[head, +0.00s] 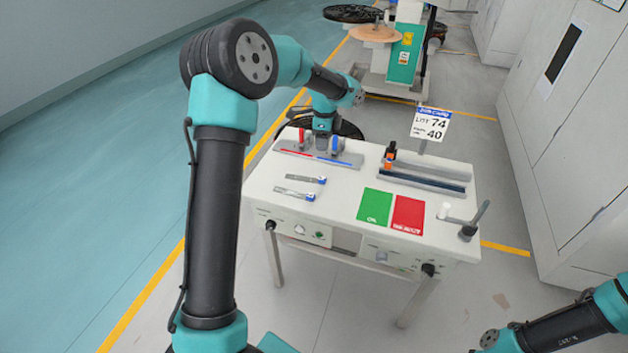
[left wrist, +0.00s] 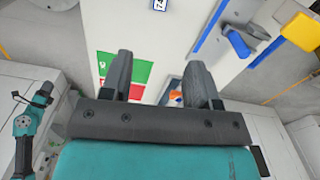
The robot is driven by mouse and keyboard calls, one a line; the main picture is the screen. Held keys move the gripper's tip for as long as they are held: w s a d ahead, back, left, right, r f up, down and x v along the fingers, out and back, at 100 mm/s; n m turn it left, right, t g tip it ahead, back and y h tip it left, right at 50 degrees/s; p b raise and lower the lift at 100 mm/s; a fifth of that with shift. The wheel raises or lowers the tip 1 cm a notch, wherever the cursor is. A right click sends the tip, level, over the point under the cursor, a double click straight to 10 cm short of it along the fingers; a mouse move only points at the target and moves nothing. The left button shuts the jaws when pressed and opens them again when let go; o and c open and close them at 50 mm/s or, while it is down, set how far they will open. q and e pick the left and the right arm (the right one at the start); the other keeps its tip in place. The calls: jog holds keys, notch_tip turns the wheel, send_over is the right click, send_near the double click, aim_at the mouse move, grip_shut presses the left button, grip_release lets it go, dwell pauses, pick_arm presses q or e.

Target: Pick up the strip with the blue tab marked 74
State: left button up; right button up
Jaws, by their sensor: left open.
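Two pale strips lie side by side on the white bench top, left of the green card. The farther strip (head: 303,179) and the nearer strip (head: 294,193) each have a blue tab at the right end; their numbers are too small to read in the head view. In the left wrist view a white tab with a blue border (left wrist: 160,4) shows at the top edge, its mark looking like a sideways 74. My left gripper (head: 321,140) is over the back left of the bench, beyond both strips. In the left wrist view its fingers (left wrist: 158,80) are apart with nothing between them.
A grey fixture (head: 318,154) with red and blue lines and upright handles stands under my left gripper. My right arm shows at lower right.

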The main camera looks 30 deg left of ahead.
pick_arm(q)
send_over(322, 178)
jog(key=f, duration=1.1)
jog(key=shift+d+f, duration=0.2)
jog(key=shift+f, duration=0.05)
jog(key=shift+a+f, duration=0.1)
jog(key=shift+f, duration=2.5)
jog(key=c, duration=1)
